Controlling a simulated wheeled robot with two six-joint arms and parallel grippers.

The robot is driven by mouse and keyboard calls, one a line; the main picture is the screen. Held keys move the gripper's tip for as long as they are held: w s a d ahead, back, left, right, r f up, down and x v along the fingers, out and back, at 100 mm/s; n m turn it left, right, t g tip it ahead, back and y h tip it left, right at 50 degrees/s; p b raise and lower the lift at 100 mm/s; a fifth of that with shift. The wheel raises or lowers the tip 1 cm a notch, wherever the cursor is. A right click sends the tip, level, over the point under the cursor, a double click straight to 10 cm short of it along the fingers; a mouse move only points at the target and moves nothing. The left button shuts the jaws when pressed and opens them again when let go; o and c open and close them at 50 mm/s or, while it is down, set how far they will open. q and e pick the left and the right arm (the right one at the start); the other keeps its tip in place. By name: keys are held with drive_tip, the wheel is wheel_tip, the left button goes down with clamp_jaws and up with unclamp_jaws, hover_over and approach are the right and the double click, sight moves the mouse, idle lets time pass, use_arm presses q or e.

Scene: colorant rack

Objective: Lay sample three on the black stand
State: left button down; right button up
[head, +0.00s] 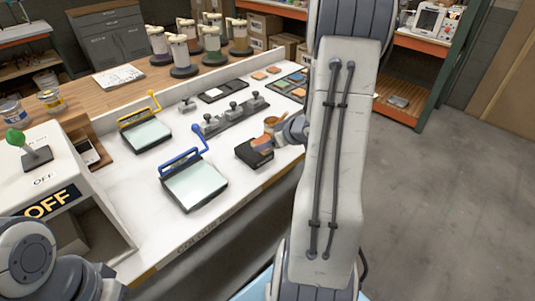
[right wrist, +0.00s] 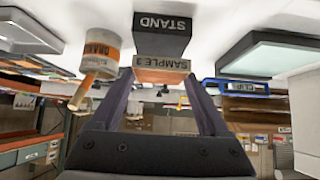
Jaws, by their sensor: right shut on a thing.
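The black stand (head: 252,155) sits on the white table near its front edge, with its STAND label upside down in the right wrist view (right wrist: 162,46). Sample three (right wrist: 160,75) is an orange tile with a SAMPLE 3 label. My right gripper (right wrist: 160,84) is shut on it, with one finger on each side. In the head view the orange tile (head: 263,142) shows at the stand's top; I cannot tell whether it touches. My right arm hides most of the right gripper there. The left arm shows at the lower left, but its gripper is out of view.
An orange-labelled cup (right wrist: 101,48) stands close beside the stand. A blue-handled glass-topped panel (head: 195,184) lies to the left, with a yellow-handled one (head: 146,135) behind it. A dark rail with several knobs (head: 230,115) lies behind the stand. A white OFF box (head: 60,170) is at left.

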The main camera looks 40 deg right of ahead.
sight(271, 150)
drive_tip(key=shift+x, duration=0.8)
drive_tip(key=shift+f+b, duration=0.65)
drive_tip(key=shift+f, duration=1.2)
